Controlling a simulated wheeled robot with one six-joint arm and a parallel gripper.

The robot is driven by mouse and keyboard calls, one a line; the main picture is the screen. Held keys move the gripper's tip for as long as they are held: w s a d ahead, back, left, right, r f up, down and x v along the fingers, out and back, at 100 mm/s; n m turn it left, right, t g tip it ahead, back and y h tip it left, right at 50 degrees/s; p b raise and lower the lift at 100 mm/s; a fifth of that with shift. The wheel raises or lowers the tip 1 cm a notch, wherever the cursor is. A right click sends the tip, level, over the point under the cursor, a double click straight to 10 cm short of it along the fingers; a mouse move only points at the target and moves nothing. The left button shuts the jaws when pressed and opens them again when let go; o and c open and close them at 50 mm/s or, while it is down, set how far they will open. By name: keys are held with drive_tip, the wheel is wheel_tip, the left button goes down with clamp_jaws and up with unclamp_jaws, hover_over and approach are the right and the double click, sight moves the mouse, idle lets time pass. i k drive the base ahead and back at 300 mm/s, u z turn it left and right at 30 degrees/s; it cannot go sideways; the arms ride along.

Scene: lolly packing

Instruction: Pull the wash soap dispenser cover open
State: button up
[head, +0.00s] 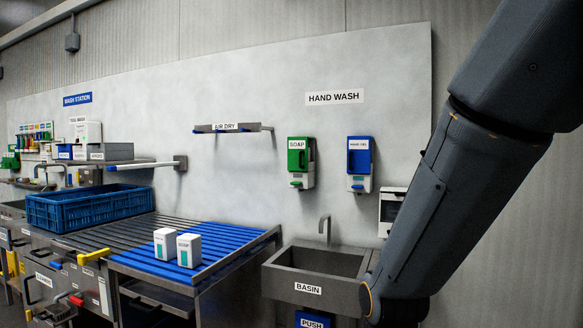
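The soap dispenser (307,178) hangs on the pale wall panel under the "HAND WASH" sign. It has a green front cover (297,158) marked "SOAP", a white body and a small lever at its bottom. The cover looks shut against the body. My arm comes down across the right side of the view, well to the right of the dispenser. My gripper is out of the picture, so its fingers are hidden.
A blue-covered dispenser (359,160) hangs just right of the soap one. A grey basin (312,289) with a tap (325,227) stands below. Two white cartons (188,250) stand on the blue-slatted table. A blue crate (88,209) sits further left.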

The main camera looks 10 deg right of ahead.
sight(297, 147)
drive_tip(key=z, duration=0.05)
drive_tip(key=k, duration=0.6)
drive_tip(key=u, duration=0.65)
drive_tip(key=i, duration=0.5)
drive_tip(key=u, duration=0.65)
drive_tip(key=i, duration=1.45)
drive_tip(key=z, duration=1.45)
